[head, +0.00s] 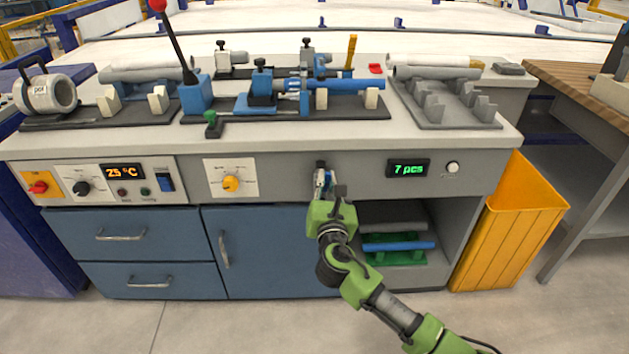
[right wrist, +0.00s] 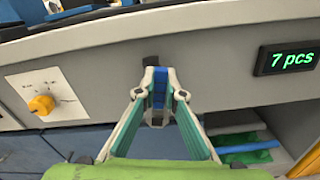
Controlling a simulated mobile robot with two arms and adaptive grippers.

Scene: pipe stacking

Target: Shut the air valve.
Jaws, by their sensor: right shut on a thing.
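The air valve (head: 320,166) is on the grey front panel of the bench, between the yellow knob and the "7 pcs" display; its dark fitting and a blue handle show. My right gripper (head: 324,184) reaches up to it from below. In the right wrist view my right gripper (right wrist: 158,94) has its fingertips closed on the blue valve handle (right wrist: 159,80), which stands upright between them. The dark fitting (right wrist: 151,60) shows just above the fingertips. The fingers hide part of the valve. My left gripper is not in view.
A yellow knob (head: 231,183) is left of the valve and a "7 pcs" display (head: 408,168) right of it. Below are a blue cabinet door (head: 270,260) and an open shelf with pipes (head: 398,246). An orange bin (head: 512,225) stands at the right.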

